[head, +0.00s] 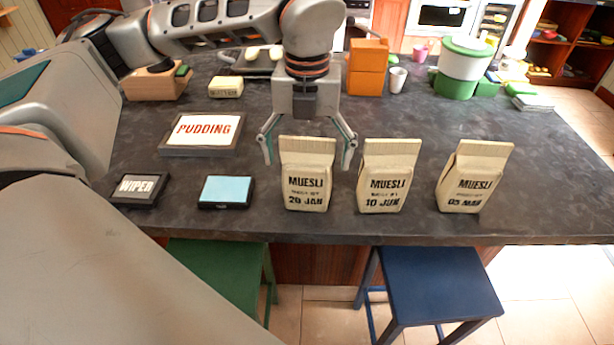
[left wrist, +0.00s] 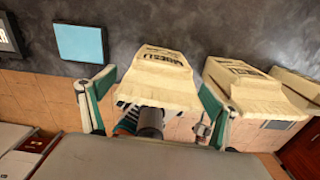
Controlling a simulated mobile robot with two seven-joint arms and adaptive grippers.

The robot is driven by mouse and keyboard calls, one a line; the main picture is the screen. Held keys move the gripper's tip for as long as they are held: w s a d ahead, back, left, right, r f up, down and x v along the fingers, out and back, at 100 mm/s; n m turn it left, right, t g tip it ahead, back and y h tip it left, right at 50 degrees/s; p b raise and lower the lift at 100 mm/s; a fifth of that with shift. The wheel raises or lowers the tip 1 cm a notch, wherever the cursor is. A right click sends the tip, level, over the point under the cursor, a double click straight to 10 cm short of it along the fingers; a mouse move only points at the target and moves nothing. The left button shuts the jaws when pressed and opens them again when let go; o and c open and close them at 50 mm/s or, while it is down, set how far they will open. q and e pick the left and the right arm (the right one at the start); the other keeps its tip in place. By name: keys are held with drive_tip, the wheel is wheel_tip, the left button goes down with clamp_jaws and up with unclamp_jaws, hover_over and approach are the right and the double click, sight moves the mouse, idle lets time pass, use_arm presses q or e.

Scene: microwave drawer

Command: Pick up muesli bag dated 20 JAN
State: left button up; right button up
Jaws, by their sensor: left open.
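The muesli bag dated 20 JAN (head: 307,176) stands upright on the dark counter, leftmost of three beige muesli bags. My left gripper (head: 308,160) is open above and around its top, with one finger to each side. In the left wrist view the 20 JAN bag (left wrist: 158,80) lies between the two open fingers (left wrist: 155,112), and I cannot tell whether they touch it. The bag dated 10 JUN (head: 385,178) stands just to the right, and it also shows in the left wrist view (left wrist: 243,90). My right gripper is not in view.
A third muesli bag (head: 472,178), seemingly dated 05 MAR, stands farther right. A blue-topped box (head: 226,190), a WIPER box (head: 138,188) and a PUDDING sign (head: 203,130) are to the left. Stools (head: 437,285) are in front.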

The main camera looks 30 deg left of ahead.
use_arm(q)
drive_tip(key=shift+f, duration=0.8)
drive_tip(key=c, duration=1.5)
drive_tip(key=shift+r, duration=0.1)
